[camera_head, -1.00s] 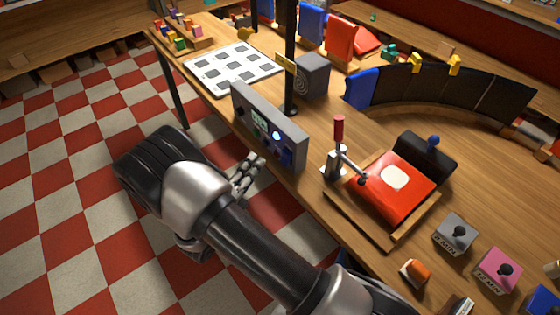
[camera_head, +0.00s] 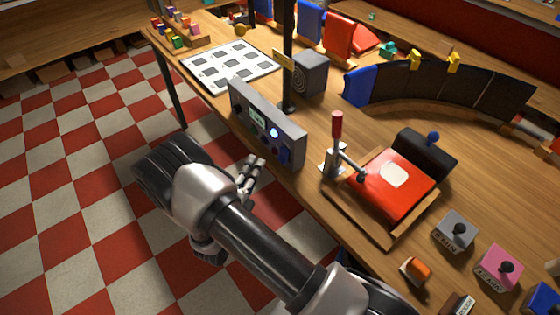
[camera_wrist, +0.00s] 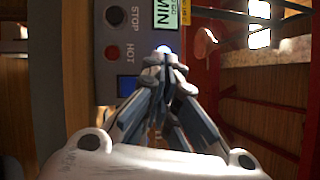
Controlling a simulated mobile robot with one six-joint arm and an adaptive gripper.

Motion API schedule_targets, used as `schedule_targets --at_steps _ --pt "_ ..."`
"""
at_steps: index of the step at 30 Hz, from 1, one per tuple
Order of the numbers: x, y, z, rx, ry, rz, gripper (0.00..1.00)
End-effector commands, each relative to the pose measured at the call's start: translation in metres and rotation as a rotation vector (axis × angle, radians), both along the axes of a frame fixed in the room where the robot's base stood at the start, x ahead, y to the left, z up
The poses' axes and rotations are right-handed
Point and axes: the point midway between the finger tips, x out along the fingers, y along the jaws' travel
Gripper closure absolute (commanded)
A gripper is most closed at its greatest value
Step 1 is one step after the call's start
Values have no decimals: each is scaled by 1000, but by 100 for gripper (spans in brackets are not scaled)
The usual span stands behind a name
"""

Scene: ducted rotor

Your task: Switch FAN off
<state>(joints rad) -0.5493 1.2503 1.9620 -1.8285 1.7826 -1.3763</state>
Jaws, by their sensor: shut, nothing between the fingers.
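A grey control panel (camera_head: 258,108) stands upright along the table's near edge in the head view, with a small lit display (camera_head: 257,115), a glowing blue-white light (camera_head: 274,133) and a blue part (camera_head: 285,155). No FAN label is readable. My gripper (camera_head: 260,162) is shut and empty in front of the panel. Its fingertips (camera_wrist: 164,54) overlap the glowing light in the wrist view; contact cannot be told.
A red press with a lever (camera_head: 337,128) stands right of the panel. A dark post (camera_head: 289,55) and a grey speaker-like box (camera_head: 311,73) stand behind it. A white sheet with grey squares (camera_head: 230,66) lies to the left. Checkered floor is open at left.

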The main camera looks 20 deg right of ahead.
Motion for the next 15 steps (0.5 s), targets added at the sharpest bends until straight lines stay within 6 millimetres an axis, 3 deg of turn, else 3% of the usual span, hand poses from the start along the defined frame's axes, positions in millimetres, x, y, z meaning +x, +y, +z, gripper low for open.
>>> schedule_targets --at_steps 7,15 --pt "9 -29 -15 -1 0 -3 100" --pt "13 -42 -20 -1 -1 0 100"
